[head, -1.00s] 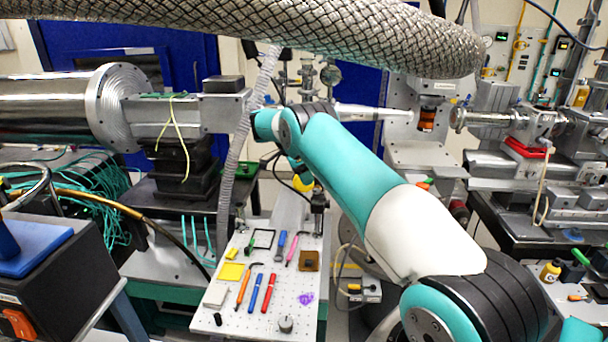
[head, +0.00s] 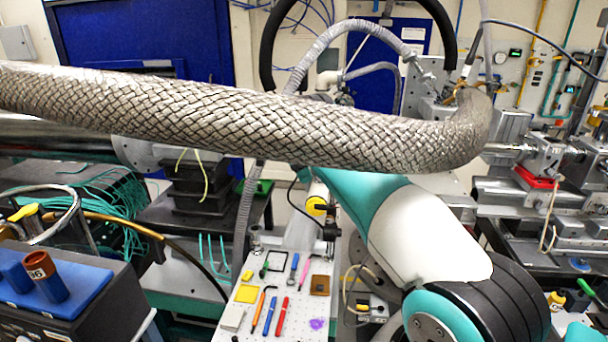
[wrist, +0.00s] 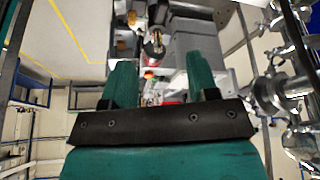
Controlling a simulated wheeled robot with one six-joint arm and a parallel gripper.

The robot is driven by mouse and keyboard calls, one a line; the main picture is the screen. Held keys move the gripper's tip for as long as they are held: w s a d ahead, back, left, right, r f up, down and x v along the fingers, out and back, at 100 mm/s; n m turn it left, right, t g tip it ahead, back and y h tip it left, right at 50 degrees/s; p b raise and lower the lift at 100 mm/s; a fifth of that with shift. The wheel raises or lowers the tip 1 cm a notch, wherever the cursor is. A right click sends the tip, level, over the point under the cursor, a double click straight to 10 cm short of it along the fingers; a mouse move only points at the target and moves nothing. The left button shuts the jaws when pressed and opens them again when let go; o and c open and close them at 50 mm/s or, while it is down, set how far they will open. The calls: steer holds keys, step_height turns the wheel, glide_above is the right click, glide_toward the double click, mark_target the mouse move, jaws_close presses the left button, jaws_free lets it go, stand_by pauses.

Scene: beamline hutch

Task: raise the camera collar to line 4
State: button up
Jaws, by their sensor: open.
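My gripper (wrist: 158,62) is open in the wrist view, with its two teal fingers apart and nothing between them that I can see touched. A dark, round-ended fitting (wrist: 154,46) shows beyond the fingertips, near the top middle; I cannot tell whether it belongs to the camera collar. In the head view a thick braided metal hose (head: 250,122) crosses in front and hides my gripper and the far part of my arm. I cannot make out the camera collar or any numbered lines in either view.
A white perforated board (head: 240,318) with pens and small tools lies low in the middle. A blue block (head: 80,290) holding a brown vial (head: 45,275) stands at left. Metal beamline stages (head: 540,200) stand at right. In the wrist view, metal fittings (wrist: 270,95) are close on the right.

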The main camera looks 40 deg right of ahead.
steer(key=p+v, duration=0.2)
steer(key=v, duration=0.2)
steer(key=shift+r, duration=0.1)
stand_by(0.3)
steer(key=s+a+r+n+t+y+b, duration=0.1)
steer(key=s+a+n+b, duration=0.25)
steer(key=a+n, duration=0.35)
steer(key=s+a+r+n+t+y+b, duration=0.15)
steer(key=a+n+b, duration=0.25)
steer(key=a, duration=0.4)
steer(key=s+a+r+n+t+b, duration=0.1)
steer(key=s+a+n+b, duration=0.2)
steer(key=a+n, duration=0.4)
steer(key=s+a+f+n+y+b, duration=0.2)
steer(key=s+a+n, duration=0.2)
steer(key=s, duration=0.6)
steer(key=s+a+f+n+g+y+b, duration=0.1)
steer(key=s+a+f+n+b, duration=0.1)
steer(key=s+a, duration=0.5)
steer(key=s+a+f+n+y+b, duration=0.2)
steer(key=s+a+n, duration=0.4)
steer(key=s, duration=0.7)
steer(key=shift+a+n+y+b, duration=0.2)
steer(key=shift+n+y+b, duration=0.2)
steer(key=shift+b, duration=0.25)
